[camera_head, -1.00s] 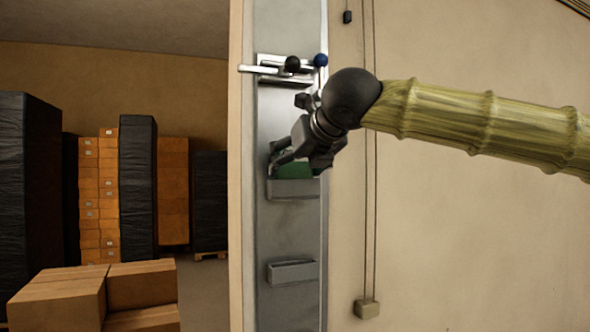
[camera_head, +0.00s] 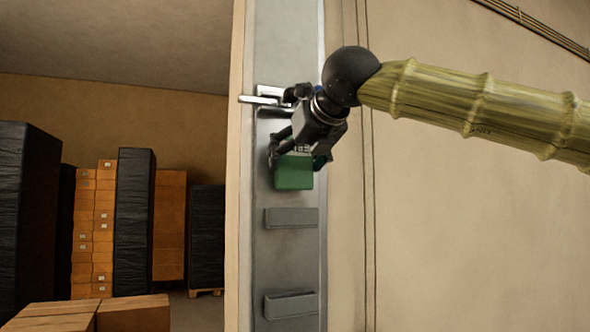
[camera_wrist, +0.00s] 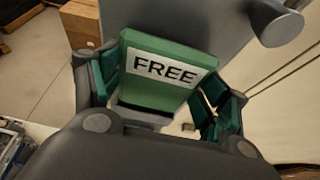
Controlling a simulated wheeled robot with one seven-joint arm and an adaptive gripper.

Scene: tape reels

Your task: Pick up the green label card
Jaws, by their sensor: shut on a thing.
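The green label card (camera_head: 294,172) is held in my gripper (camera_head: 296,158), clear above the upper grey holder (camera_head: 292,217) on the metal door panel. In the wrist view the card (camera_wrist: 150,90) shows a white band reading "FREE". It sits between the fingers of my gripper (camera_wrist: 160,95), which are shut on its two sides. The card's lower edge is partly hidden in the wrist view.
A second grey holder (camera_head: 291,304) is lower on the panel. A metal handle (camera_head: 264,98) sticks out just above my gripper. Cardboard boxes (camera_head: 133,312) and dark wrapped stacks (camera_head: 134,210) stand in the room at left. The wall at right is bare apart from thin conduits.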

